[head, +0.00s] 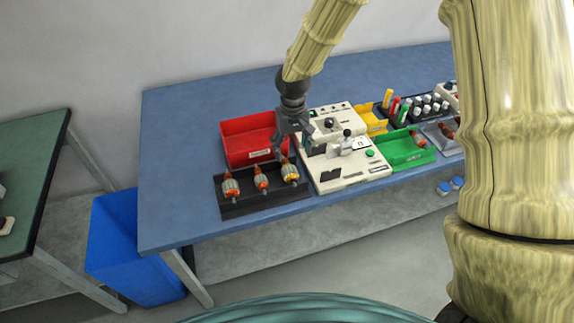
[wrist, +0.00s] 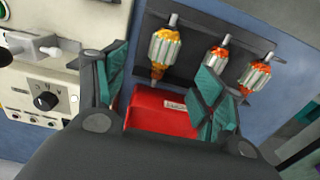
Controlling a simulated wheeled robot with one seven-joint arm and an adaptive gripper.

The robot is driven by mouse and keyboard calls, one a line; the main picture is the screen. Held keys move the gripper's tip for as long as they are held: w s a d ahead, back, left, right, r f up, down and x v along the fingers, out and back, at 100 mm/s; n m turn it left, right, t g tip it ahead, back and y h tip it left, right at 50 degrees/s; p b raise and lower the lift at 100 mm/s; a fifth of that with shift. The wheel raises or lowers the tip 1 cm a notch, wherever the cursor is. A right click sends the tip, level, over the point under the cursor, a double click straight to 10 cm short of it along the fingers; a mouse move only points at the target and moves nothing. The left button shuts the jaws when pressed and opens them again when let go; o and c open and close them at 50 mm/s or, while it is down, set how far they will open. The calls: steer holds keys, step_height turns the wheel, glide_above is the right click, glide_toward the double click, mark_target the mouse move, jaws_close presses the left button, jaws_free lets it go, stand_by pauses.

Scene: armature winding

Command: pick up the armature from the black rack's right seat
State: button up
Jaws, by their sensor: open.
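The black rack (head: 250,206) stands near the table's front edge and holds three armatures in a row. The armature in its right seat (head: 290,173) has a grey core and orange windings. In the wrist view this armature (wrist: 165,48) stands nearest the winding machine, just beyond and between my fingertips. The middle armature (head: 261,179) and left armature (head: 231,188) sit beside it. My gripper (head: 293,148) is open and empty, pointing down above and behind the right seat. In the wrist view its two green-padded fingers (wrist: 160,82) are spread apart, with no armature visibly touching them.
A red bin (head: 248,140) stands directly behind the rack. The white winding machine (head: 345,172) stands close to the rack's right. Green (head: 407,152) and yellow (head: 370,118) trays lie further right. The blue table (head: 180,130) is clear at the left.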

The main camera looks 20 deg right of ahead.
mark_target(289, 167)
steer(key=shift+w+d+r, duration=0.1)
steer(key=shift+w+r, duration=0.1)
steer(key=shift+r, duration=0.05)
steer(key=f, duration=0.2)
steer(key=f+p, duration=0.1)
steer(key=f, duration=0.1)
steer(key=shift+w+a+f, duration=0.1)
steer(key=shift+a+f, duration=0.1)
steer(key=shift+s+a+f+p, duration=0.1)
steer(key=shift+s+f+p, duration=0.1)
steer(key=shift+f+p, duration=0.55)
steer(key=shift+s+a+f+p, duration=0.15)
steer(key=shift+f+p, duration=0.3)
steer(key=shift+f, duration=0.5)
steer(key=shift+f+p, duration=0.35)
steer(key=shift+f, duration=1)
steer(key=c, duration=1.4)
steer(key=shift+o, duration=0.2)
steer(key=shift+r, duration=0.1)
